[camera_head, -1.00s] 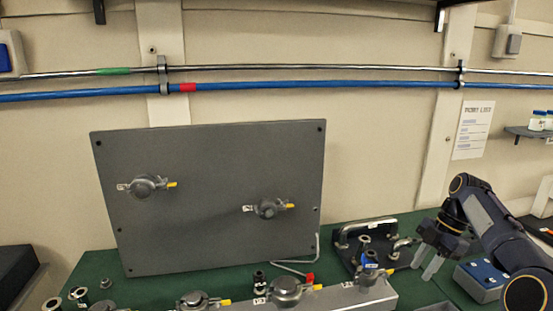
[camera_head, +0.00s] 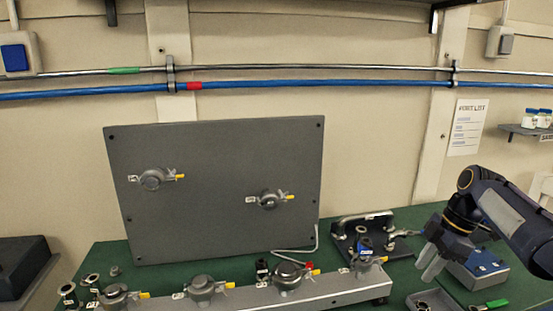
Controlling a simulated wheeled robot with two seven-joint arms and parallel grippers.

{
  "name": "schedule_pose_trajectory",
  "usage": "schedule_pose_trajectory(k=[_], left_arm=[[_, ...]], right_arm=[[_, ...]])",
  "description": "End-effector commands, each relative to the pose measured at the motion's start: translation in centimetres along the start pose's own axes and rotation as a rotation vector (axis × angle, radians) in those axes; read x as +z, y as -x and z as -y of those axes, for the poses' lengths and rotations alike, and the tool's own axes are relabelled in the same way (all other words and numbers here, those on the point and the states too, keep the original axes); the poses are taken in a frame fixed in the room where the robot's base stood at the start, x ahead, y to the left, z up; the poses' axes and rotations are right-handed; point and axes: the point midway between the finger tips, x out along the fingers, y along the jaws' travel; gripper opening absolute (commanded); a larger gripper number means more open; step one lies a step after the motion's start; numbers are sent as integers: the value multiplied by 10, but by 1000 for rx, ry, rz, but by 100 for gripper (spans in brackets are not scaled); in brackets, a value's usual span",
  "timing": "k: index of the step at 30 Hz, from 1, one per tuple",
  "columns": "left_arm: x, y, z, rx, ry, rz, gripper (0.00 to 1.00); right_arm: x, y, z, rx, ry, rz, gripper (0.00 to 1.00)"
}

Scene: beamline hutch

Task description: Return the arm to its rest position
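My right arm comes in from the right edge. My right gripper (camera_head: 432,262) points down, with its two pale fingers a little apart and nothing seen between them. It hangs above the green table (camera_head: 350,297), to the right of the dark tray with a handle (camera_head: 352,232) and in front of the blue-topped grey box (camera_head: 476,268). My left arm and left gripper are out of view.
A grey upright panel (camera_head: 220,220) with two clamp fittings stands at the back of the table. A grey rail (camera_head: 340,290) with several clamps runs along the front. A small tray (camera_head: 412,301) with parts lies below my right gripper. A dark box (camera_head: 20,265) is at left.

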Motion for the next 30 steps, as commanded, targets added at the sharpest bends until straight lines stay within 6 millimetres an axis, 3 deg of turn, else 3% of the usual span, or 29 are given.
schedule_pose_trajectory(k=[5, 11, 15, 21, 25, 30], left_arm=[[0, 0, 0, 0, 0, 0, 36], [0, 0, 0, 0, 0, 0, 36], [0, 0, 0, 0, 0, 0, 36], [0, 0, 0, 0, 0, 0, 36], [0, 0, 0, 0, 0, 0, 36], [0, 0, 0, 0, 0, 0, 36]], right_arm=[[-20, 13, 42, 73, -205, 5, 28], [-43, 8, 125, 199, -600, -48, 28], [-54, -19, 191, 276, -921, -146, 28], [-61, -73, 260, 319, -1297, -316, 28], [-63, -98, 282, 318, -1436, -388, 28], [-64, -108, 289, 313, -1494, -418, 28]])
